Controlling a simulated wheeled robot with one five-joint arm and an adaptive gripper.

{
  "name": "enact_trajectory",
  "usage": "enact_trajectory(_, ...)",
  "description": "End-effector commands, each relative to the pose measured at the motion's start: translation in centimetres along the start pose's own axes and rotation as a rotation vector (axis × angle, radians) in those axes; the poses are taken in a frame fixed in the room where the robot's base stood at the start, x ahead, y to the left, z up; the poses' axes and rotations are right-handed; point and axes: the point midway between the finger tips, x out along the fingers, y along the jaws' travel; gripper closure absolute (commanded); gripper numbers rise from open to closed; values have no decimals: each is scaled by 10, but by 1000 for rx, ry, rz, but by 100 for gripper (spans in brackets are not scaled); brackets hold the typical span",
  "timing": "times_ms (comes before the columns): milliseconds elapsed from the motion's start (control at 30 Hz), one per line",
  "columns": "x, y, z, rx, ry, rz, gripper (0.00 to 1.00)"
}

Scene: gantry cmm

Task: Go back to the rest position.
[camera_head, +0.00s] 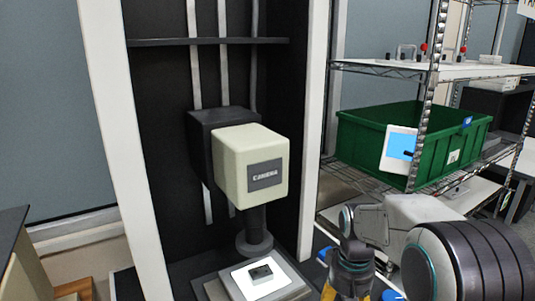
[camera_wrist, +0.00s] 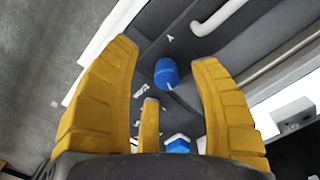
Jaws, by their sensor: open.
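My gripper (camera_wrist: 162,75) shows large in the wrist view, with its yellow fingers spread wide and nothing held between them. A blue cylindrical piece (camera_wrist: 167,73) shows beyond the gap between the fingers, apart from them. In the head view my arm reaches in from the lower right, and only a bit of yellow of the gripper shows at the bottom edge. The rest of the gripper is out of that frame.
A machine with a cream box marked CAMERA (camera_head: 250,165) stands over a pale plate holding a small dark part (camera_head: 261,272). At right, a wire rack (camera_head: 432,70) holds a green crate (camera_head: 362,137), close behind my arm. A grey floor (camera_wrist: 45,50) shows in the wrist view.

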Motion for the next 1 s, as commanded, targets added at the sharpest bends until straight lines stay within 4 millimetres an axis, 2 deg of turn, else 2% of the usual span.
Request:
enact_trajectory(33, 1, 0, 17, -3, -4, 0, 43)
enact_trajectory(300, -9, 2, 109, -12, 44, 0, 43)
enact_trajectory(500, -20, 2, 166, -11, 123, -1, 43)
enact_trajectory(600, -26, 2, 182, -10, 176, -1, 43)
enact_trajectory(700, -36, 3, 189, -9, 240, -1, 43)
enact_trajectory(1000, -61, 3, 191, -8, 380, -1, 43)
